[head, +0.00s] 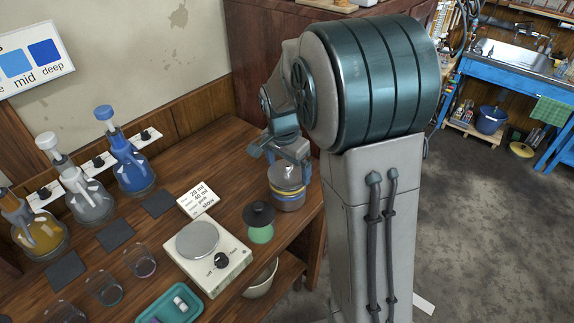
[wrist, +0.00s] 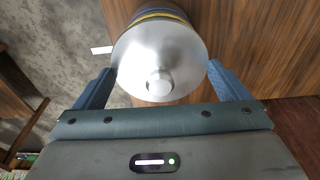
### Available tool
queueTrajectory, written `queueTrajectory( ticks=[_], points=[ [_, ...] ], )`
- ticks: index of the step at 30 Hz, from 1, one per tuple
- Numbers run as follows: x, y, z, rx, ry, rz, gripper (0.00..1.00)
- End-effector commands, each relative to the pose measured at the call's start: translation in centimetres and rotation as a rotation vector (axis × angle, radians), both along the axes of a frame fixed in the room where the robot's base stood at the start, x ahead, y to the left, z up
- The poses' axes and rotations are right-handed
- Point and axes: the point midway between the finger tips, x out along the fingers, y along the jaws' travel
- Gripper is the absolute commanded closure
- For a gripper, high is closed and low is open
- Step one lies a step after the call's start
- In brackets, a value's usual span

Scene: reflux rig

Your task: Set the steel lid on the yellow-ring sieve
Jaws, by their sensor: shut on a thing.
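The steel lid (wrist: 160,55) is a round silver disc with a knob in its middle, seen from above in the wrist view. My gripper (wrist: 160,72) has one finger on each side of the lid and is shut on it. The yellow-ring sieve (head: 287,190) stands near the table's right edge in the head view, directly below my gripper (head: 289,158). Its yellow and blue bands (wrist: 158,14) show past the lid's far edge. The lid is over the sieve; I cannot tell whether it fully touches the rim.
A black round piece (head: 258,213) and a green disc (head: 261,234) lie left of the sieve. The wooden table (head: 220,155) is clear behind the card.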

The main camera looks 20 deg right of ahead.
Motion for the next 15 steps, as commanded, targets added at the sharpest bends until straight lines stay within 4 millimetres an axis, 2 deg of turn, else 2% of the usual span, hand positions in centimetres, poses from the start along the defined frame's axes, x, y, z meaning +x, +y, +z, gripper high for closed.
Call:
queueTrajectory(
  ticks=[12, 13, 15],
  points=[
    [0.02, 0.02, -0.47, 0.000, 0.000, 0.000, 0.29],
    [0.02, 0.02, -0.46, 0.000, 0.000, 0.000, 0.03],
    [0.02, 0.02, -0.46, 0.000, 0.000, 0.000, 0.00]
  ],
)
